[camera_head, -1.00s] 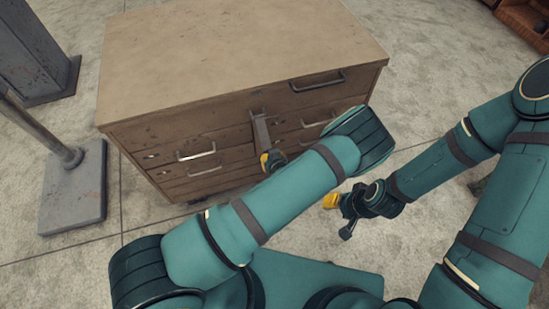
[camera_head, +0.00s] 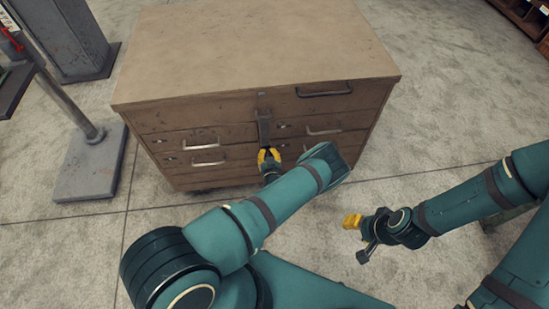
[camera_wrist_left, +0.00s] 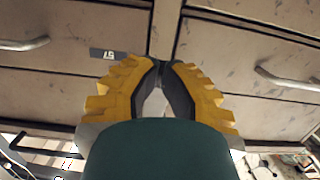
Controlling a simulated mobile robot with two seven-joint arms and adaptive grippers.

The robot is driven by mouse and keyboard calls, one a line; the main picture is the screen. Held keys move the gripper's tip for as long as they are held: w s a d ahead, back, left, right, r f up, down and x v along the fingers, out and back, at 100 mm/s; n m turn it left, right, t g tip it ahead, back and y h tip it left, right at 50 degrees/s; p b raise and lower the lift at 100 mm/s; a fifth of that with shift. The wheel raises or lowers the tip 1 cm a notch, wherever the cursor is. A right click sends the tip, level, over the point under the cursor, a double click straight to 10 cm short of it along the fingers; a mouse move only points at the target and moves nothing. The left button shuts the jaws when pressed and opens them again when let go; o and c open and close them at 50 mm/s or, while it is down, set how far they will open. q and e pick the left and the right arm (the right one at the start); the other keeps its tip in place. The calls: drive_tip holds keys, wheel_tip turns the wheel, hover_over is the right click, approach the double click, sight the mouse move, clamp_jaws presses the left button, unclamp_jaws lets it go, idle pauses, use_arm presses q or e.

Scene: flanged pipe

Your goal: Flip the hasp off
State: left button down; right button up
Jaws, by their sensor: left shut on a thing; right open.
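The hasp (camera_head: 263,127) is a narrow grey metal strap hanging down the middle of the front of the brown drawer cabinet (camera_head: 250,50). My left gripper (camera_head: 268,157), with yellow fingers, is at the hasp's lower end and shut on it. The fingers hide the gripped end. My right gripper (camera_head: 352,221) is open and empty, low over the floor, to the right of the left arm.
Drawer handles flank the hasp at the left (camera_head: 205,146) and right (camera_head: 322,131). A grey post base (camera_head: 92,170) stands left of the cabinet. A dark shelf (camera_head: 520,15) is at the far right. The floor right of the cabinet is clear.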

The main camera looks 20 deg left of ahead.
use_arm(q)
drive_tip(key=shift+w+a+f+t+y, duration=0.3)
drive_tip(key=shift+w+a+f+t, duration=0.1)
drive_tip(key=shift+w, duration=0.1)
drive_tip(key=shift+w+a+f+t+y, duration=0.25)
drive_tip(key=shift+w+a+t+y, duration=0.05)
drive_tip(key=shift+w+t, duration=0.15)
drive_tip(key=shift+w+a+f+t+y, duration=0.15)
drive_tip(key=shift+w+a+t+y, duration=0.15)
drive_tip(key=shift+w, duration=0.2)
drive_tip(key=shift+w+a+f+t+y, duration=0.1)
drive_tip(key=shift+w+a+t, duration=0.1)
drive_tip(key=shift+w+t, duration=0.2)
drive_tip(key=shift+w, duration=0.15)
